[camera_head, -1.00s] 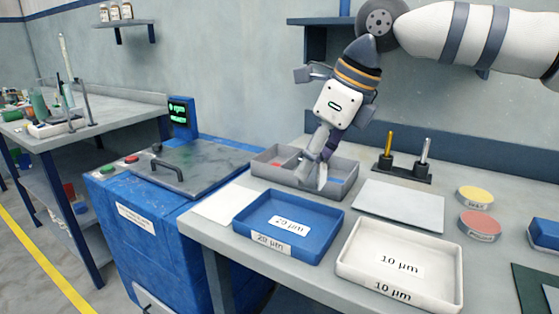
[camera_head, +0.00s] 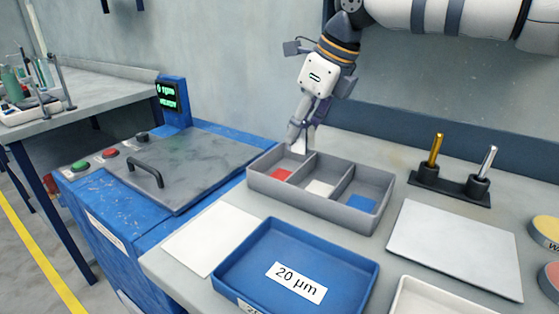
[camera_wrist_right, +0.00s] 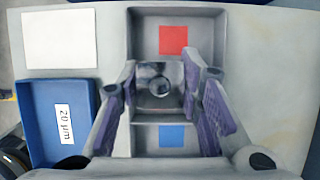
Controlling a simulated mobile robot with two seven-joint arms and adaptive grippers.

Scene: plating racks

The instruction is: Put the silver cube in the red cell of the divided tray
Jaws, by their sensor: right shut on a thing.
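The grey divided tray (camera_head: 310,207) has three cells in a row: a red-marked cell (camera_head: 281,175) at the left, a white-marked middle cell (camera_head: 320,188) and a blue-marked cell (camera_head: 361,203) at the right. My right gripper (camera_head: 299,146) is over the tray's back left part in the head view. The right wrist view shows its fingers (camera_wrist_right: 160,95) shut on the silver cube (camera_wrist_right: 158,84), a shiny block with a round reflection. There the cube hides the middle cell's marker, and the red marker (camera_wrist_right: 173,40) is clear above it. My left gripper is not in view.
A blue 20 µm tray (camera_head: 295,250) stands in front of the divided tray, beside a white sheet (camera_head: 212,238). A grey plate (camera_head: 455,248) and a stand with gold and silver posts (camera_head: 452,187) are to the right. A lidded blue machine (camera_head: 185,165) is to the left.

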